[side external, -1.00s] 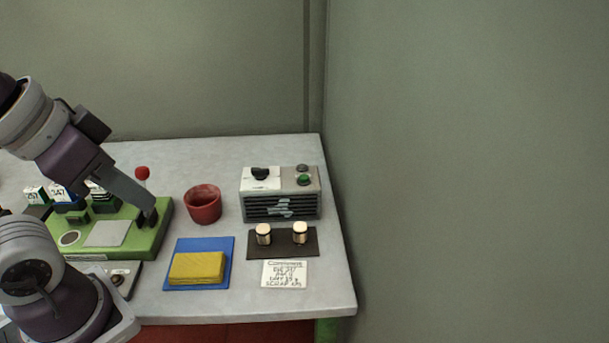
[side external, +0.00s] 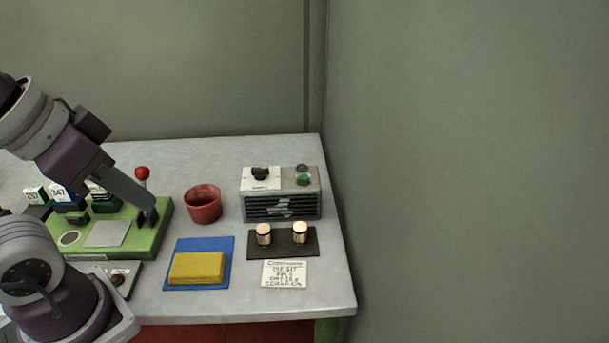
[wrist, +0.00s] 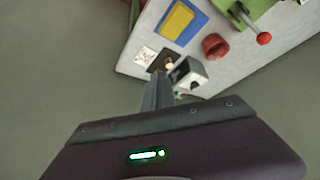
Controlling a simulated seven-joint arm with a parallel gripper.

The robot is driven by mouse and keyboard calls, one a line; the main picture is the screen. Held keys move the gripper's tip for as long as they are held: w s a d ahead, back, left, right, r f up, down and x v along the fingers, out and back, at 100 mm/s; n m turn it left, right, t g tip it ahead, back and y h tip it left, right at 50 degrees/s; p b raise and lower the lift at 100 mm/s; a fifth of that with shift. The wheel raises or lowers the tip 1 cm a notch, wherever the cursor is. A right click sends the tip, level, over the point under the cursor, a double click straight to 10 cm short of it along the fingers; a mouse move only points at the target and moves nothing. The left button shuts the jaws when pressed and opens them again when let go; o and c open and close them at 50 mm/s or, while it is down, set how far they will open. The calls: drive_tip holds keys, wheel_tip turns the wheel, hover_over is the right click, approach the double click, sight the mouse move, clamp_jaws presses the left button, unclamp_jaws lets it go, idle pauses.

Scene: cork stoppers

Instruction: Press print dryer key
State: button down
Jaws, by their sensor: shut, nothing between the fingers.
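The grey vented box (side external: 281,206), likely the print dryer, stands at the back right of the table. Its top has a black knob (side external: 260,173) on a white plate, a green button (side external: 303,180) and a dark round part (side external: 302,168) behind it. My gripper (side external: 152,207) is shut and empty. In the side view its tip overlaps the green machine, left of the box and apart from it; its height is unclear. In the wrist view my gripper (wrist: 158,76) points towards the box (wrist: 188,76), partly covering that area; the button is not clear there.
A red cup (side external: 202,205) stands between the green machine (side external: 150,242) and the box. The machine has a red-ball lever (side external: 142,173). In front of the box are two corks on a dark mat (side external: 282,251), a card (side external: 285,274) and a yellow block (side external: 197,268) on a blue mat.

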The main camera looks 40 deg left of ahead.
drive_tip(key=n+t, duration=0.4)
drive_tip(key=n, duration=0.4)
hover_over(304, 178)
wheel_tip(304, 178, down, 5)
drive_tip(key=shift+s+a+h, duration=0.2)
drive_tip(key=shift+a+h, duration=0.1)
drive_tip(key=shift+f, duration=4.45)
drive_tip(key=shift+f, duration=0.15)
drive_tip(key=shift+f, duration=0.25)
